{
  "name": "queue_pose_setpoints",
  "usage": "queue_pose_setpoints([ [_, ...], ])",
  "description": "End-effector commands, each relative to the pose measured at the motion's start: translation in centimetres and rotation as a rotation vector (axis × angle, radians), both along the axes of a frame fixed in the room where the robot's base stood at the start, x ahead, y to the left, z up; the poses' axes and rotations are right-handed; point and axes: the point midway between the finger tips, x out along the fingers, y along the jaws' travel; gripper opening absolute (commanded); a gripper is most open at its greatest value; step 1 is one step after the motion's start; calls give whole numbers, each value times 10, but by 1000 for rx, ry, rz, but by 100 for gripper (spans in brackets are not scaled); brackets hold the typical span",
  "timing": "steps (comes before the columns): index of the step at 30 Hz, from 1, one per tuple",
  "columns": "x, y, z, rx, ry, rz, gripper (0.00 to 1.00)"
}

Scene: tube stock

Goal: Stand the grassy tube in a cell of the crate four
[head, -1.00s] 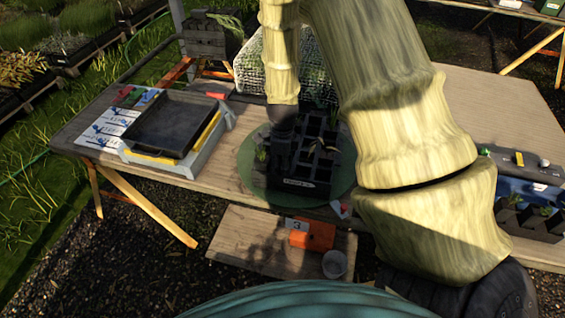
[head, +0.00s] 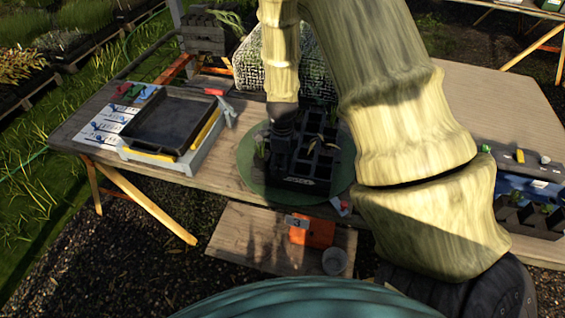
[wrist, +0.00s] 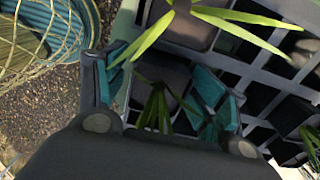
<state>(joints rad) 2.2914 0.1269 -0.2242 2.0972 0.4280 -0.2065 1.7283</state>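The dark crate (head: 303,183) stands on a round green mat at the near edge of the table. A small label shows on its front, too small to read. My gripper (head: 280,160) points down at the crate's left side. In the wrist view, a dark square tube with short grassy leaves (wrist: 160,75) sits between the two teal finger pads of my gripper (wrist: 163,85). Whether the pads press on it is not clear. Its lower part is hidden, so I cannot tell how deep it sits. Another tube with long green leaves (wrist: 188,28) stands just beyond.
A black tray (head: 172,122) lies on the table to the left, beside a board with coloured pegs. A blue-lined bin with several tubes is at the right. The table's back right is clear.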

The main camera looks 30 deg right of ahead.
Motion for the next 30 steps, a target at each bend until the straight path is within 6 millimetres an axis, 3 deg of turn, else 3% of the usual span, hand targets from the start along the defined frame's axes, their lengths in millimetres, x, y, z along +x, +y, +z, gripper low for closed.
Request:
queue_pose_setpoints([
  [21, -2, -1, 101, -1, -1, -1, 68],
  [30, -3, -1, 117, 1, 1, -2, 68],
])
